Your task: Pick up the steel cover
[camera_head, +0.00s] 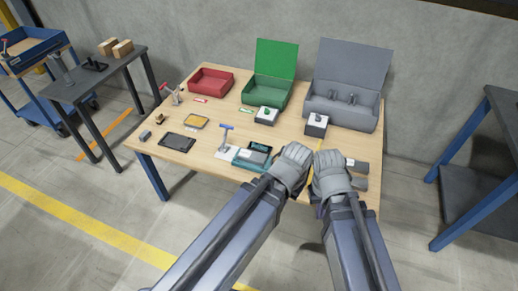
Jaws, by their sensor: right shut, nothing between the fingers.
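I cannot surely pick out the steel cover. Grey flat pieces (360,184) lie at the table's front right, beside my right gripper, and one of them may be it. My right gripper (328,158) is over the front right of the table, shut and empty. My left gripper (297,152) is just left of it, close beside it. Its fingers face away and are hidden, so I cannot tell whether it is open. Both grippers and arms hide part of the table's front.
On the wooden table (207,150) stand a red bin (211,81), an open green box (267,92) and an open grey box (344,113) at the back. A teal device (252,156) is left of my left gripper. A dark tray (177,140) lies front left. Blue-legged bench (472,222) at right.

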